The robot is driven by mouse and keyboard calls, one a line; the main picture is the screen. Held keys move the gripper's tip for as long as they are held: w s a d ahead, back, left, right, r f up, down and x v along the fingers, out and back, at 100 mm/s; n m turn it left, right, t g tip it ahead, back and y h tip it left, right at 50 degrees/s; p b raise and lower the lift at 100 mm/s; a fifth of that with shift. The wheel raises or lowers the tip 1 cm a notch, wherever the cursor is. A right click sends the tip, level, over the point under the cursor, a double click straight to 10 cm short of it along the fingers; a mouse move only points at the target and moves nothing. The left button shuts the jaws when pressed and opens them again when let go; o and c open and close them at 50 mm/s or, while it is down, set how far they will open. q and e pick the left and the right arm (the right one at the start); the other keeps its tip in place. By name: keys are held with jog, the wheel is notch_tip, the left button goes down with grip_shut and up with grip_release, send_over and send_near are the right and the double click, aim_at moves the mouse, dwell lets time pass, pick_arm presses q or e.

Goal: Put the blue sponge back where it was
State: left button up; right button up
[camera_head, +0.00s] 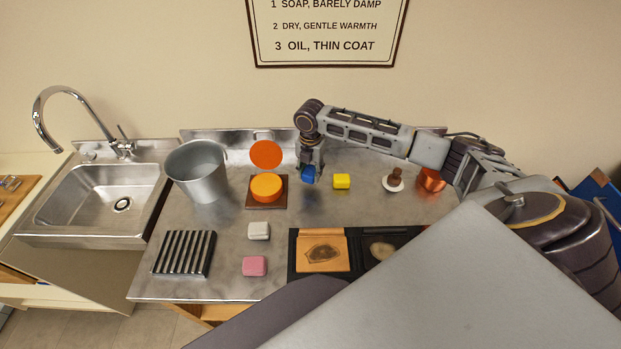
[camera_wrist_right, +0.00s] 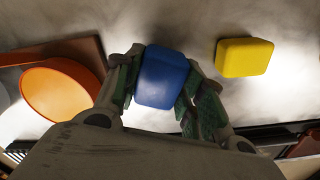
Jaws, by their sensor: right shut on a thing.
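The blue sponge (camera_head: 309,174) is at the back middle of the steel worktop (camera_head: 222,235), between the orange round tin and the yellow sponge. My right gripper (camera_head: 310,167) reaches down from above and is shut on it. In the right wrist view the blue sponge (camera_wrist_right: 163,77) sits between the two fingers of my right gripper (camera_wrist_right: 160,90). My left gripper is not in view.
A yellow sponge (camera_head: 341,181) lies close to the right. An orange tin (camera_head: 266,188) on a brown board stands left, its orange lid behind.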

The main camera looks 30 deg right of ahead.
aim_at(310, 178)
jog(key=shift+f, duration=1.85)
jog(key=shift+f, duration=0.15)
jog(key=o, duration=1)
notch_tip(310, 178, up, 12)
jog(key=shift+r+b, duration=0.15)
jog(key=shift+b, duration=0.3)
